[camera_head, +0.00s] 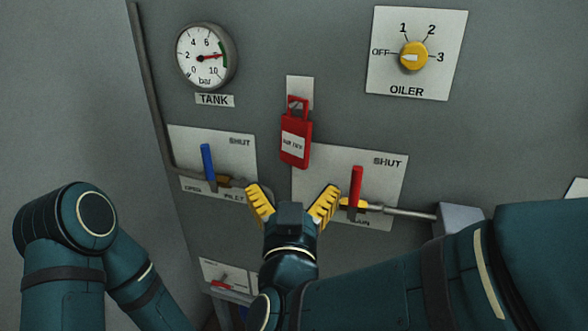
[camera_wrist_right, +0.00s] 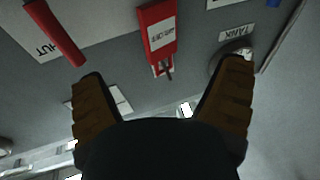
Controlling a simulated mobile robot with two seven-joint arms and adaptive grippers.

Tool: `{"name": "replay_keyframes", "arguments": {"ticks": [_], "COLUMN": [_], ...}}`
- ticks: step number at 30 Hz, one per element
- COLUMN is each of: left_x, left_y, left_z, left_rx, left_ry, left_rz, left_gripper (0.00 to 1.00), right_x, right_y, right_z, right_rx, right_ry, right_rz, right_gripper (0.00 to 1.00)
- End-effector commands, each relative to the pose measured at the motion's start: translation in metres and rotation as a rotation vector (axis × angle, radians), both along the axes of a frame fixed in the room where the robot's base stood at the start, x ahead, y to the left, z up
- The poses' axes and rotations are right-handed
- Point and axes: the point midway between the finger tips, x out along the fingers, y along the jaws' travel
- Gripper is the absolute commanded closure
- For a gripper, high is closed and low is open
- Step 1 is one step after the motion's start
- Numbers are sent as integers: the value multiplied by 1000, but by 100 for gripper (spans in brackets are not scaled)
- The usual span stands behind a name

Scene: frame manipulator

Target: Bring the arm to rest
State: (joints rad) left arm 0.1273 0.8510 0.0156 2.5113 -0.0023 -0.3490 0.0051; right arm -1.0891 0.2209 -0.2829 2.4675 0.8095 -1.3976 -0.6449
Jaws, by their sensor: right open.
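My right gripper (camera_head: 292,205) has yellow ridged fingers spread wide and empty. It is in front of the grey panel, below the red lockout tag and between the blue and red lever handles. In the right wrist view its fingers (camera_wrist_right: 162,98) show apart with nothing between them. My right arm (camera_head: 400,275) comes in from the lower right. My left arm (camera_head: 75,240) is bent at the lower left, and its gripper is out of view.
The panel holds a red tag (camera_head: 296,140), a blue lever (camera_head: 208,163), a red lever (camera_head: 356,187), a TANK gauge (camera_head: 205,55) and an OILER knob (camera_head: 413,56) pointing to OFF. A pipe (camera_head: 405,212) runs right of the red lever to a grey box (camera_head: 460,217).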

Motion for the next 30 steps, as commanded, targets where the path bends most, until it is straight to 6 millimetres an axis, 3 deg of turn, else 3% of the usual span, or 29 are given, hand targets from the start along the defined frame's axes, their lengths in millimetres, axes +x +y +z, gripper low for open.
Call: {"name": "replay_keyframes", "arguments": {"ticks": [3, 8, 11, 14, 17, 22, 26, 30], "left_x": [0, 0, 0, 0, 0, 0, 0, 0], "left_y": [0, 0, 0, 0, 0, 0, 0, 0], "left_z": [0, 0, 0, 0, 0, 0, 0, 0], "left_rx": [0, 0, 0, 0, 0, 0, 0, 0], "left_ry": [0, 0, 0, 0, 0, 0, 0, 0], "left_rz": [0, 0, 0, 0, 0, 0, 0, 0], "left_gripper": [13, 13, 13, 13, 13, 13, 13, 13], "right_x": [-19, -32, -29, -13, 10, 35, 34, 11], "right_y": [2, 2, 2, 2, 0, -13, -31, -54], "right_z": [-4, -7, -15, -41, -86, -186, -264, -345], "right_rx": [-1, -1, -8, -21, -32, -14, 35, 120], "right_ry": [0, 1, 21, 86, 207, 484, 724, 996], "right_rz": [3, 2, 9, 36, 81, 158, 196, 220], "right_gripper": [8, 8, 8, 8, 8, 8, 8, 8]}}
